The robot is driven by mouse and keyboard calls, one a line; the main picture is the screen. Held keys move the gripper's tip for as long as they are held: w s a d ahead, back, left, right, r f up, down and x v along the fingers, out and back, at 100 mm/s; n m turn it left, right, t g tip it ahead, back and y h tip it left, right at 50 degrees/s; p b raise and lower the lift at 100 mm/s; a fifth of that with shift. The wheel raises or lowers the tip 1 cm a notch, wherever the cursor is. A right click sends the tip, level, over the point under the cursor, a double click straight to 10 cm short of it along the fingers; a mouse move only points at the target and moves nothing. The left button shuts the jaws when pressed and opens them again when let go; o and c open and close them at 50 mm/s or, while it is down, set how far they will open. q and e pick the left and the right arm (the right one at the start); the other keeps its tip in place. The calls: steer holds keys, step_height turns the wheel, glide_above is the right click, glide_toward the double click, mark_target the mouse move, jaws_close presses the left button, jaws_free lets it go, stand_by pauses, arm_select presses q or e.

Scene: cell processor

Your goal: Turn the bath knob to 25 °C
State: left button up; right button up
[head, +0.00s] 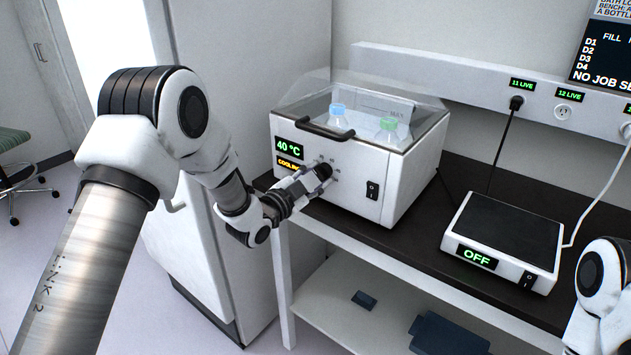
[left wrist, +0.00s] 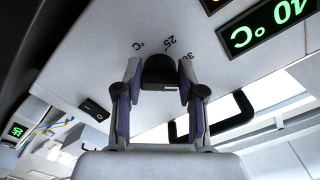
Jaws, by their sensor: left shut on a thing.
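The water bath (head: 345,185) is a white box with a clear lid, standing on the dark bench. Its display (head: 288,149) reads 40 °C in green, with COOLING in orange below. The black bath knob (head: 325,169) is on the front panel, right of the display. My left gripper (head: 317,175) is shut on it. In the left wrist view the pads of my left gripper (left wrist: 158,85) are on both sides of the knob (left wrist: 159,69). The dial marks °C, 25 and part of another number show around it; the pointer cannot be made out. My right gripper is out of view.
A black rocker switch (head: 372,190) is right of the knob. A flat device reading OFF (head: 503,240) stands on the bench (head: 430,215) at right, with bare bench between. A tall white cabinet (head: 230,70) stands at left.

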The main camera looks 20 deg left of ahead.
arm_select(q)
steer(key=n, duration=0.2)
steer(key=n+b, duration=0.1)
steer(key=shift+s+d+f+n, duration=0.1)
steer(key=shift+f+n, duration=0.15)
steer(key=shift+n, duration=0.15)
steer(key=n, duration=0.3)
steer(key=shift+d+n, duration=0.1)
steer(key=shift+n, duration=0.2)
steer(key=n, duration=0.3)
steer(key=shift+d+n, duration=0.1)
steer(key=shift+n, duration=0.2)
steer(key=shift+s+d+r+n, duration=0.1)
steer(key=shift+n, duration=2)
steer(key=o, duration=1.2)
steer(key=shift+c, duration=0.2)
steer(key=shift+r, duration=0.1)
steer(key=v, duration=1.2)
